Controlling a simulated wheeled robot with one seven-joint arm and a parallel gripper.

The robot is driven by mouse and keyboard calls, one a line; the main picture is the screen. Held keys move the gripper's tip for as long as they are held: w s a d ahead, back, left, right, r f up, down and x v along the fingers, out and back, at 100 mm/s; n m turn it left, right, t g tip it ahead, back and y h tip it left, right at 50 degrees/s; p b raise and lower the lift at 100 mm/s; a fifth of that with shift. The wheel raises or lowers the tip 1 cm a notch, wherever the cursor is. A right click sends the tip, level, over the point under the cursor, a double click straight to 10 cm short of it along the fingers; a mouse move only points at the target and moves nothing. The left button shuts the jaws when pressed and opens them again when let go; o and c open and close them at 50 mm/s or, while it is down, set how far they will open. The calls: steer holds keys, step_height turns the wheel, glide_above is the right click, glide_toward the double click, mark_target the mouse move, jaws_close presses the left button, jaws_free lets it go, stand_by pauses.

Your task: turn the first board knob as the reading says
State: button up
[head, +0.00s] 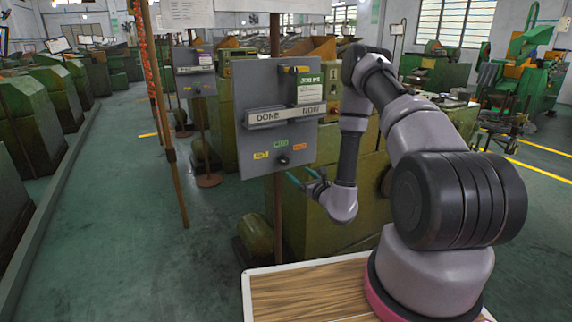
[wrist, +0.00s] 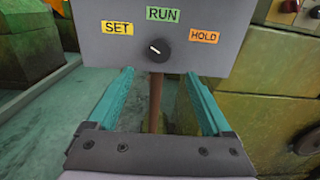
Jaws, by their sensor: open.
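The first board (head: 262,95) is a grey panel on a post, in the middle of the head view. Its black round knob (head: 284,160) is low on the panel, and shows in the wrist view (wrist: 158,49) with a white mark on its upper left, roughly towards SET. Around it are a yellow SET label (wrist: 117,28), a green RUN label (wrist: 163,14) and an orange HOLD label (wrist: 204,37). My gripper (wrist: 159,76) is open and empty, its teal fingers either side of and below the knob, apart from it.
A rail (head: 284,116) reading DONE and NOW crosses the board. A card (head: 309,88) above it is too small to read. A second board (head: 195,72) stands behind on the left. Green machines (head: 330,150) stand close behind. The aisle (head: 120,200) at left is clear.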

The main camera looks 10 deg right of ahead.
mark_target(285, 162)
steer(key=x, duration=1)
steer(key=shift+w, duration=0.2)
steer(key=shift+a, duration=0.1)
steer(key=shift+c, duration=0.3)
jaws_close()
steer(key=shift+m, duration=0.3)
steer(key=m, duration=0.5)
steer(key=shift+m, duration=0.3)
steer(key=m, duration=0.5)
steer(key=shift+s+m, duration=0.1)
steer(key=shift+m, duration=0.3)
